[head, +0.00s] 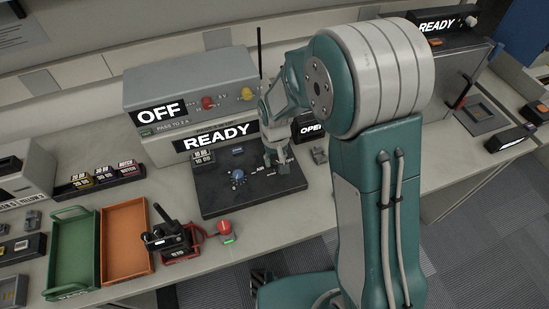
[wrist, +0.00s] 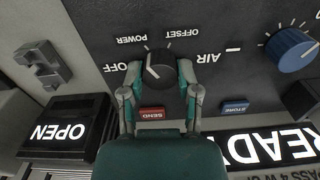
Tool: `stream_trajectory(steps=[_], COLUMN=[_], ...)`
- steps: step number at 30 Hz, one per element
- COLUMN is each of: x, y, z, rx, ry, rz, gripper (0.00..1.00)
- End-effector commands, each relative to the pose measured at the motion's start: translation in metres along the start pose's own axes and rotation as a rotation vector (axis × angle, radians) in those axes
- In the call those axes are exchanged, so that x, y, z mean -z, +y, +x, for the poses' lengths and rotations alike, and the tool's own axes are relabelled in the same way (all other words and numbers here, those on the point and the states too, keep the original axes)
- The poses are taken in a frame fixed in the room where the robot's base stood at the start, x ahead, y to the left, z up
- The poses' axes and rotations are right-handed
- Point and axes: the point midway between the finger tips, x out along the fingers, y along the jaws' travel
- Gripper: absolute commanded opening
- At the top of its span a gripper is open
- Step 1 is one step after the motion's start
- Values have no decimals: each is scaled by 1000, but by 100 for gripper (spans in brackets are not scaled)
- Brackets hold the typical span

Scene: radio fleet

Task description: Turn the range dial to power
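The range dial (wrist: 160,69) is a round black knob on a dark panel, seen upside down in the wrist view. The printed words OFF, POWER, OFFSET and AIR lie around it. A pale mark shows on the dial, but its exact setting is hard to read. My gripper (wrist: 160,76) has one teal fingertip on each side of the dial, very close to its rim. I cannot tell whether both fingertips touch it. In the head view my gripper (head: 280,166) is down at the right part of the dark panel (head: 225,203) and hides the dial.
A blue knob (wrist: 291,49), a red SEND button (wrist: 152,113) and a blue STORE button (wrist: 234,107) share the panel. A grey unit with an OFF display (head: 158,112) and READY display (head: 217,136) stands behind. Green (head: 68,213) and orange (head: 125,205) trays lie left.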

Motion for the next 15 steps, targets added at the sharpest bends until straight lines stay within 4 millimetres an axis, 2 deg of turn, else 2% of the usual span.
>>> stream_trajectory(steps=[1,2,15], x=[-2,-2,1], y=[1,0,-2], z=[1,1,-3], rx=[-1,-1,-2], ry=[-8,-7,-1], rz=[0,0,-1], gripper=[64,76,76])
